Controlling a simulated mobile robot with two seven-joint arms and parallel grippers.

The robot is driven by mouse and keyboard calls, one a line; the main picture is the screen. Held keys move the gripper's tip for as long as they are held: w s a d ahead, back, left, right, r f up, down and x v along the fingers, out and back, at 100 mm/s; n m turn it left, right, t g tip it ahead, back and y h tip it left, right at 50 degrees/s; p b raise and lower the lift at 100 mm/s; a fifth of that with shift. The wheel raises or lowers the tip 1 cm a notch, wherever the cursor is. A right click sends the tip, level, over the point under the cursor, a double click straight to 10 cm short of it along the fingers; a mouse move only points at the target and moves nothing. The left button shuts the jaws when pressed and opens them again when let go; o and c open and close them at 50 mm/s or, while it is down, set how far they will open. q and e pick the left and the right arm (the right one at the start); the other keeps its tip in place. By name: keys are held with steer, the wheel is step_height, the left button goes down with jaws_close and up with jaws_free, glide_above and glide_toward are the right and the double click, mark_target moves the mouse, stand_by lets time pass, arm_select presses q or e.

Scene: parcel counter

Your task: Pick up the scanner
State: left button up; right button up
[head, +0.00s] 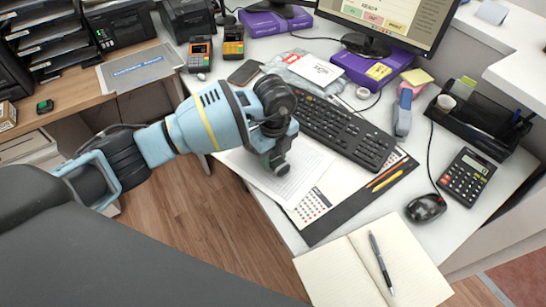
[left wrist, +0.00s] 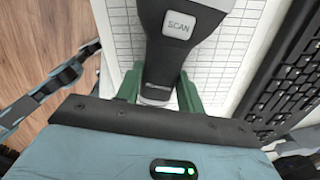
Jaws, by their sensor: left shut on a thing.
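The scanner (left wrist: 176,40) is dark grey with a pale button marked SCAN, seen in the left wrist view. My left gripper (left wrist: 158,84) is shut on its handle, with one green finger on each side. In the head view my left gripper (head: 275,160) is over the printed sheet at the left of the keyboard, and the hand hides much of what it holds. I cannot tell whether the scanner is clear of the sheet. My right gripper is in neither view.
A black keyboard (head: 345,132) lies close to the right of the hand. The printed sheet (head: 305,165) and a dark desk mat (head: 352,205) lie below. A mouse (head: 426,208), calculator (head: 466,177) and open notebook (head: 345,270) are to the right and front. Card terminals (head: 200,54) stand behind.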

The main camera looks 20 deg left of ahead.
arm_select(q)
steer(key=shift+s+a+r, duration=0.1)
steer(key=shift+s+r, duration=0.1)
steer(key=shift+r, duration=0.35)
steer(key=shift+s+r, duration=0.2)
steer(key=shift+r, duration=0.3)
steer(key=s+a+r, duration=0.1)
steer(key=s+a, duration=0.1)
steer(key=s, duration=1.3)
steer(key=shift+r+p, duration=0.2)
steer(key=shift+p, duration=0.25)
